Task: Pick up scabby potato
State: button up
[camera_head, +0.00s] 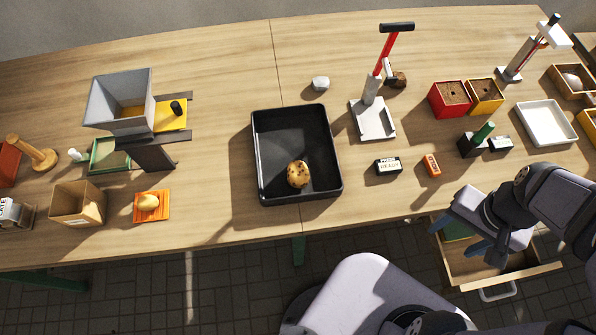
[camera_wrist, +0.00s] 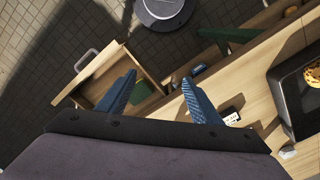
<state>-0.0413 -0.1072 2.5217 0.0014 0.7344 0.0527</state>
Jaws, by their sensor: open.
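A brown potato with dark spots (camera_head: 298,174) lies in the lower part of a black tray (camera_head: 262,190) at the middle of the table. Part of the potato also shows at the right edge of the wrist view (camera_wrist: 292,12). A smoother yellow potato (camera_head: 149,202) sits on an orange mat (camera_head: 139,212) at the left. My gripper (camera_head: 458,236) is at the lower right of the head view, above the open drawer and well apart from the tray. In the wrist view its two blue fingers (camera_wrist: 160,88) are spread apart with nothing between them.
An open wooden drawer (camera_head: 530,272) juts out below the table's front edge. A small black and white box (camera_head: 388,166) and an orange block (camera_head: 432,165) lie right of the tray. A red-handled press (camera_head: 385,60) stands behind them. A grey hopper (camera_head: 120,100) stands at the left.

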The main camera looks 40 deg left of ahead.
jog(key=w+a+r, duration=0.2)
jog(key=w+a, duration=0.2)
jog(key=a, duration=0.4)
jog(key=m+g+h+p, duration=0.1)
jog(key=m+g+p, duration=0.1)
jog(key=m+p, duration=0.15)
send_over(298, 170)
jog(key=w, duration=0.1)
jog(key=shift+a+f, duration=0.3)
jog(key=shift+a, duration=0.1)
jog(key=shift+d+f, duration=0.15)
jog(key=shift+f, duration=0.9)
jog(key=shift+s+d+f+p, duration=0.1)
jog(key=shift+s+f+p, duration=0.1)
jog(key=shift+f+p, duration=0.45)
jog(key=shift+s+d+f+p, duration=0.15)
jog(key=shift+f+p, duration=0.3)
jog(key=shift+f, duration=0.5)
jog(key=shift+s+f+p, duration=0.15)
jog(key=shift+f+p, duration=0.25)
jog(key=shift+f, duration=0.55)
jog(key=c, duration=0.8)
